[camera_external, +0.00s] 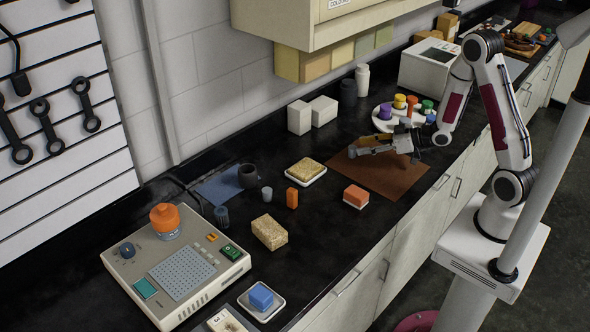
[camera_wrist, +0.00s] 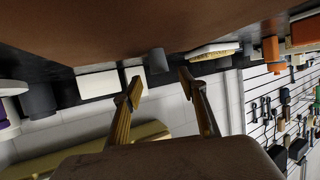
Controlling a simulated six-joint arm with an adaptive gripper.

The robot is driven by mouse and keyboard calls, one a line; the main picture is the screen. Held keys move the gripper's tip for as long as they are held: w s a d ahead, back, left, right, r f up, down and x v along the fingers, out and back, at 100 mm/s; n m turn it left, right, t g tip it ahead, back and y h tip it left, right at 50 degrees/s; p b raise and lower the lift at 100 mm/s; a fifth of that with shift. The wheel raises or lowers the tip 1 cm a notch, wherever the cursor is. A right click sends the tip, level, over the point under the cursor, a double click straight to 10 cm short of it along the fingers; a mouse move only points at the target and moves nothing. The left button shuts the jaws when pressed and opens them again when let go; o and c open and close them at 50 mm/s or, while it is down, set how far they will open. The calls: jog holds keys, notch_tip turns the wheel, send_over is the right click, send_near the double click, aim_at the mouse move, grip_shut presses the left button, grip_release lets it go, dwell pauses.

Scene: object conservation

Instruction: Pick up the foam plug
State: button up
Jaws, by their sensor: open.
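I cannot tell for sure which item is the foam plug. Candidates in the external view are a small upright orange block (camera_external: 292,198), a tan speckled block (camera_external: 270,232), an orange-and-white block (camera_external: 356,195) and a blue block (camera_external: 261,297) on a white dish. My gripper (camera_external: 352,151) is held low over the brown mat (camera_external: 385,182), pointing left. In the wrist view my gripper (camera_wrist: 158,80) is open, with nothing between its fingers. The wrist picture is upside down, with the brown mat (camera_wrist: 150,25) along the top.
A yellow sponge on a white dish (camera_external: 306,170) lies left of the mat. White boxes (camera_external: 311,115) stand behind. A round tray (camera_external: 383,124) with coloured pieces is beyond my gripper. A beige device (camera_external: 175,270) with an orange knob is front left.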

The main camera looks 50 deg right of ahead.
aim_at(353, 147)
jog(key=shift+x, duration=2.55)
jog(key=c, duration=0.8)
